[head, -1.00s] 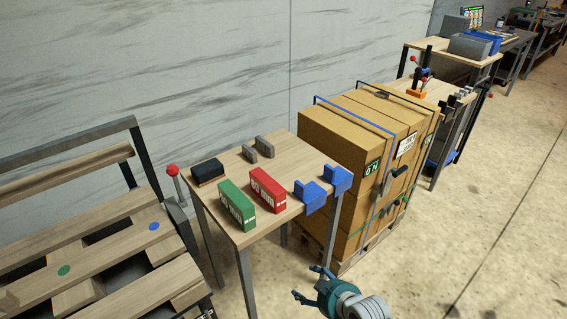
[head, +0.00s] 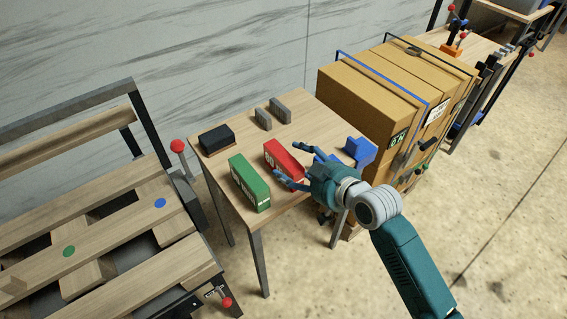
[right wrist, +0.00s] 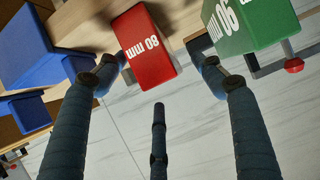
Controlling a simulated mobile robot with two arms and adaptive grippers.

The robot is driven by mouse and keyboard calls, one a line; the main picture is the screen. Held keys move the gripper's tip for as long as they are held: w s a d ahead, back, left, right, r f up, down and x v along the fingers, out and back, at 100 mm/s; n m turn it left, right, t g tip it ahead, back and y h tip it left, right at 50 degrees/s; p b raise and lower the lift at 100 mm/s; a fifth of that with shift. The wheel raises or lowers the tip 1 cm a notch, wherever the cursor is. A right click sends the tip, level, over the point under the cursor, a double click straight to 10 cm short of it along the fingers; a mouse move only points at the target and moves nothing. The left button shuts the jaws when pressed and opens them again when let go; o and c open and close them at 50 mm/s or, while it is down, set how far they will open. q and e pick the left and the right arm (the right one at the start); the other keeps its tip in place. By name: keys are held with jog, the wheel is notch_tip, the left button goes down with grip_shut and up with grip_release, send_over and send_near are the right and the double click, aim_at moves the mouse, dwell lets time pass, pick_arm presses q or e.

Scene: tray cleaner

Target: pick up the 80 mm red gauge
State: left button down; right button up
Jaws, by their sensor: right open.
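The red gauge (head: 281,154), marked 80 mm, stands on the small wooden table. It also shows in the right wrist view (right wrist: 145,50). My right gripper (head: 287,161) is open, its fingers at the near end of the red gauge in the head view, partly hiding it. In the right wrist view, two fingers lie on either side of the red gauge and a third points at it from below. I cannot tell whether any finger touches it. My left gripper is not in view.
A green gauge (head: 249,183) stands close left of the red one; it also shows in the right wrist view (right wrist: 252,24). Blue holders (head: 361,151) sit at the table's right edge. A black block (head: 216,139) and two grey blocks (head: 279,110) stand further back. Strapped cartons (head: 366,97) stand right.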

aim_at(286, 158)
jog(key=x, duration=0.5)
jog(key=shift+w+p, duration=0.35)
jog(key=shift+p, duration=0.05)
jog(key=shift+d, duration=0.1)
jog(key=c, duration=1.2)
jog(key=shift+r, duration=0.1)
jog(key=shift+c, duration=1.4)
